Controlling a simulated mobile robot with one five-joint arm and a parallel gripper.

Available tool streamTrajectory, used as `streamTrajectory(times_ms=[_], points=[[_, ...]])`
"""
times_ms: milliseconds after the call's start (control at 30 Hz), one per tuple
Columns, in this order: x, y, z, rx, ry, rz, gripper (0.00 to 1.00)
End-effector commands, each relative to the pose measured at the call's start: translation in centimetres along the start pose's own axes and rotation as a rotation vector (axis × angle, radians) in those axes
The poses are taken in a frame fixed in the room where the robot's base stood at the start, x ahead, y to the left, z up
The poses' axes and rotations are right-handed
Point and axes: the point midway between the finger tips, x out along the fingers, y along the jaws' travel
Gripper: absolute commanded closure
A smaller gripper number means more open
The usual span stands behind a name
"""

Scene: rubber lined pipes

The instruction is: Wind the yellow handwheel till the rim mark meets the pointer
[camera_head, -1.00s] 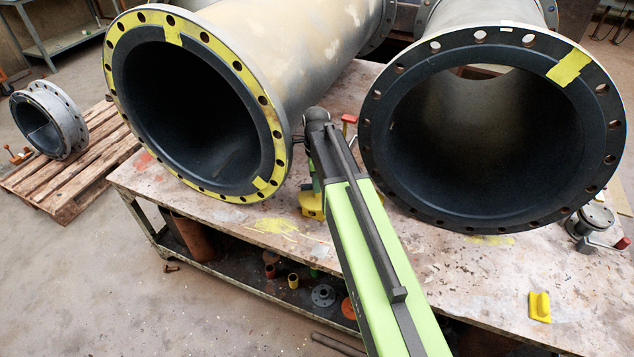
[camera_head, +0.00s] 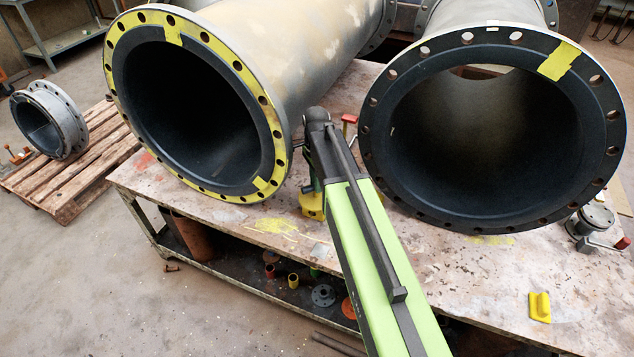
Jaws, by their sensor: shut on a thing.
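A yellow part (camera_head: 311,204), which may be the yellow handwheel, shows as a small piece on the bench, left of my arm; the rest is hidden behind the arm. The big dark-lined pipe on the right (camera_head: 375,190) has a ring of bolt holes in its flange. A yellow patch (camera_head: 559,61) lies on that flange at upper right, and a small pale mark (camera_head: 492,22) is near its top. I cannot tell which is the rim mark, and I cannot make out a pointer. My gripper is hidden behind my arm.
A yellow-flanged pipe (camera_head: 115,75) lies close left of my arm. A red-topped fitting (camera_head: 349,119) stands between the pipes.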

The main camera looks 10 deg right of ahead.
Motion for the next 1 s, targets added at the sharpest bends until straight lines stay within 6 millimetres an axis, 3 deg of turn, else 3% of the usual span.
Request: streamTrajectory(times_ms=[100,133,300,667,867,1000], points=[[0.1,0.3,0.1,0.0,-0.002,0.009,1.0],[0.1,0.3,0.1,0.001,-0.002,0.01,0.76],[0.1,0.3,0.1,0.001,-0.002,0.007,0.56],[-0.4,0.1,0.0,0.001,-0.001,0.004,0.56],[-3.0,0.1,0.0,0.001,-0.001,0.004,0.56],[-6.1,0.1,0.0,0.001,-0.001,0.004,0.56]])
